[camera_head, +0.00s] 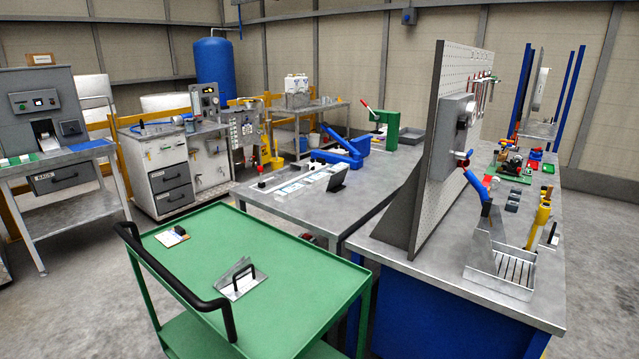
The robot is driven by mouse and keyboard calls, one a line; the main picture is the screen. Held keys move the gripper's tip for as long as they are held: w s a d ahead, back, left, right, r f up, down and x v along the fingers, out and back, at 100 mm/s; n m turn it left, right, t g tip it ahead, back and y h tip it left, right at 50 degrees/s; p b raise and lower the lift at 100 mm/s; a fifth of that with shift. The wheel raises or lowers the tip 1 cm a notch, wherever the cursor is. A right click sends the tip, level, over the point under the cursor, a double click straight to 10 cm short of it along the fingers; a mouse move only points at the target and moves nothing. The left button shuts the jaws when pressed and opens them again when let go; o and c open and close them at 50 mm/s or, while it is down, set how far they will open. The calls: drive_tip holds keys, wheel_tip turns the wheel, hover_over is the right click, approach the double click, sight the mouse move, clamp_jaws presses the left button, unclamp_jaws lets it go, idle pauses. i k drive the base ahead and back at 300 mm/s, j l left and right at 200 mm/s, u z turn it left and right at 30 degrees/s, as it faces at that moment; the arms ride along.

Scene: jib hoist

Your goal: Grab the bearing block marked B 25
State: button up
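Several small dark grey blocks (513,196) sit in a row on the workbench (400,245) at the right, behind the slotted metal tray. They may be bearing blocks, but they are too small for me to read any marking, so I cannot tell which is B 25. My gripper is not in view.
A green cart (290,292) with a black handle stands in front, carrying a metal plate with a handle (240,279). A pegboard panel (428,150) rises along the workbench. A slotted metal tray (480,268) sits at its near end. Open floor (80,300) lies left.

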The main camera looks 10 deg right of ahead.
sight(513, 208)
drive_tip(key=k+l, duration=0.15)
drive_tip(key=l, duration=0.25)
drive_tip(key=k+l, duration=0.15)
drive_tip(key=l, duration=0.2)
drive_tip(key=k+l, duration=0.15)
drive_tip(key=l, duration=0.25)
drive_tip(key=k+l+u, duration=0.1)
drive_tip(key=l, duration=0.25)
drive_tip(key=k+l, duration=0.2)
drive_tip(key=l, duration=0.2)
drive_tip(key=k+l, duration=0.2)
drive_tip(key=l, duration=0.15)
drive_tip(key=i+l, duration=0.1)
drive_tip(key=l, duration=0.7)
drive_tip(key=i+l+u, duration=0.1)
drive_tip(key=l, duration=0.7)
drive_tip(key=i+l, duration=0.1)
drive_tip(key=l, duration=0.7)
drive_tip(key=i+l, duration=0.45)
drive_tip(key=l, duration=0.25)
drive_tip(key=i+l, duration=0.25)
drive_tip(key=i+l+u, duration=0.1)
drive_tip(key=l, duration=0.35)
drive_tip(key=i+l+u, duration=0.15)
drive_tip(key=u, duration=0.35)
drive_tip(key=i+l+u, duration=0.1)
drive_tip(key=l+u, duration=0.35)
drive_tip(key=j, duration=0.1)
